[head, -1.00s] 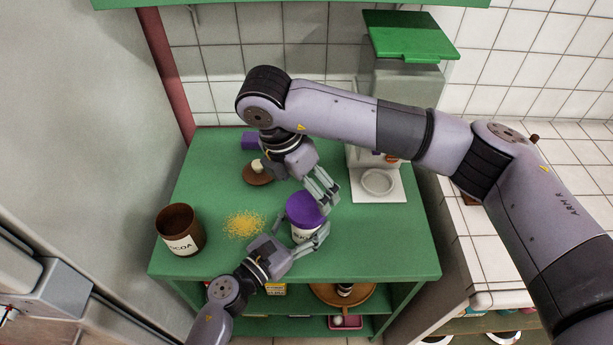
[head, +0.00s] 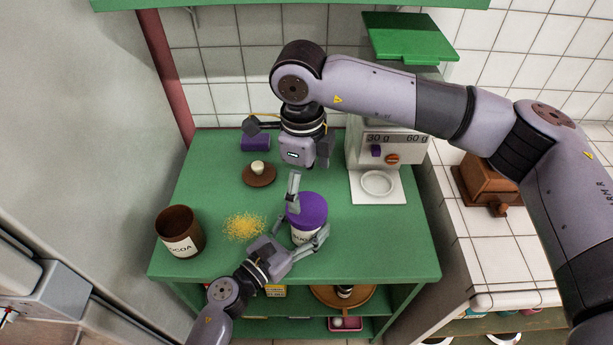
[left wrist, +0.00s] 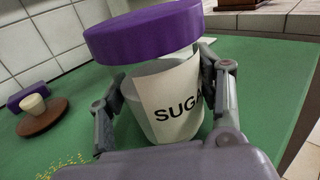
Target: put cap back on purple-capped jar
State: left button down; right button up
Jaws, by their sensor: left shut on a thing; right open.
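The white jar (head: 303,236) labelled SUGAR stands upright on the green table top. The purple cap (head: 307,208) is on top of it. In the left wrist view the cap (left wrist: 145,32) overhangs the jar (left wrist: 172,105) and looks slightly tilted, with a pale band below it; I cannot tell whether it is fully seated. My left gripper (head: 309,213) is shut around the jar, one finger on each side. My right gripper (head: 288,148) is open and empty, behind and above the jar, clear of the cap.
An open brown cocoa jar (head: 180,233) stands left, beside spilled yellow grains (head: 244,226). A brown lid with a pale knob (head: 259,178) and a purple object (head: 256,143) lie behind. A scale (head: 390,185) stands back right. The front right table top is clear.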

aim_at(307, 207)
jog(key=n, duration=0.4)
jog(key=shift+r, duration=0.3)
jog(key=shift+f, duration=4.05)
jog(key=c, duration=1.2)
jog(key=o, duration=1.4)
jog(key=shift+r, duration=0.15)
notch_tip(307, 207, up, 12)
jog(key=shift+f, duration=0.1)
